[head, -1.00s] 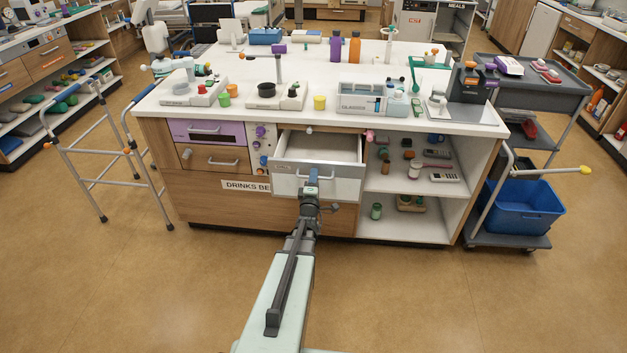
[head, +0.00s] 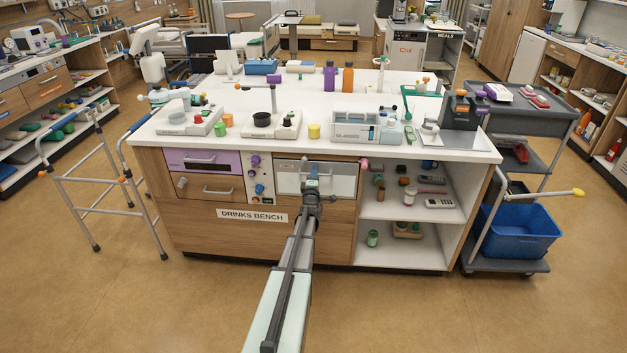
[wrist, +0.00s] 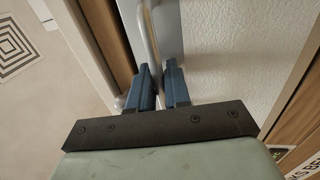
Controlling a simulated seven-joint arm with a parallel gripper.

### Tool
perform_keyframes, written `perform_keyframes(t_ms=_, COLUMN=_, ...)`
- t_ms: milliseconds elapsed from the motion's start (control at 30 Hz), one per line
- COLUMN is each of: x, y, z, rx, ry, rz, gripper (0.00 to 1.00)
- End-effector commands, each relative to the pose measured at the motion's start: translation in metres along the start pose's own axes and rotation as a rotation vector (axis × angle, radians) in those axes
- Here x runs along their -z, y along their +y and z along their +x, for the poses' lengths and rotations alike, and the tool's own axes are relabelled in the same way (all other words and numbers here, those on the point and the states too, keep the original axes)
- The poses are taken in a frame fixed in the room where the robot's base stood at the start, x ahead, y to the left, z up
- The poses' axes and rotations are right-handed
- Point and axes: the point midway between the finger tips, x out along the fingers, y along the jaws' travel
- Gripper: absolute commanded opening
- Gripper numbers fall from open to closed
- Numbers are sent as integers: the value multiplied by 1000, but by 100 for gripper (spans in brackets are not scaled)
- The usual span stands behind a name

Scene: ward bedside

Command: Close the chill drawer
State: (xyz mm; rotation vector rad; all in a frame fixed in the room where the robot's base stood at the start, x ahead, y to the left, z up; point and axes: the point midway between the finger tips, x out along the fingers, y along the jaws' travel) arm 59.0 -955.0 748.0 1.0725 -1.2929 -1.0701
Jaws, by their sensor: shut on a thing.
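The chill drawer (head: 345,183) has a pale grey-white front and sits in the upper middle of the drinks bench. In the head view its front looks about level with the bench face, and no open interior shows. In the wrist view its front (wrist: 225,45) fills the upper right. My gripper (head: 311,176) is at the left-centre of the drawer front. In the wrist view the blue fingers of my gripper (wrist: 160,85) are on either side of the metal handle (wrist: 148,38), shut on it. My gripper hides part of the handle and front in the head view.
A purple drawer (head: 205,161) and a wooden drawer (head: 208,190) are to the left, beside a panel of knobs (head: 258,178). Open shelves (head: 405,208) are to the right. A pink knob (head: 364,164) is near the drawer's upper right corner. The floor in front is clear.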

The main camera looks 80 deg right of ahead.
Motion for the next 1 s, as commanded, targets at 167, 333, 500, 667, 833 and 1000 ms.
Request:
perform_keyframes(t_ms=167, x=0, y=0, z=6, rx=-2, ry=0, rz=0, gripper=0)
perform_keyframes(t_ms=333, x=0, y=0, z=7, rx=-3, ry=0, rz=0, gripper=0)
perform_keyframes(t_ms=500, x=0, y=0, z=7, rx=-2, ry=0, rz=0, gripper=31)
perform_keyframes(t_ms=667, x=0, y=-2, z=7, rx=1, ry=0, rz=0, gripper=33)
perform_keyframes(t_ms=833, x=0, y=-2, z=6, rx=3, ry=0, rz=0, gripper=33)
perform_keyframes(t_ms=1000, x=0, y=-2, z=0, rx=4, ry=0, rz=0, gripper=33)
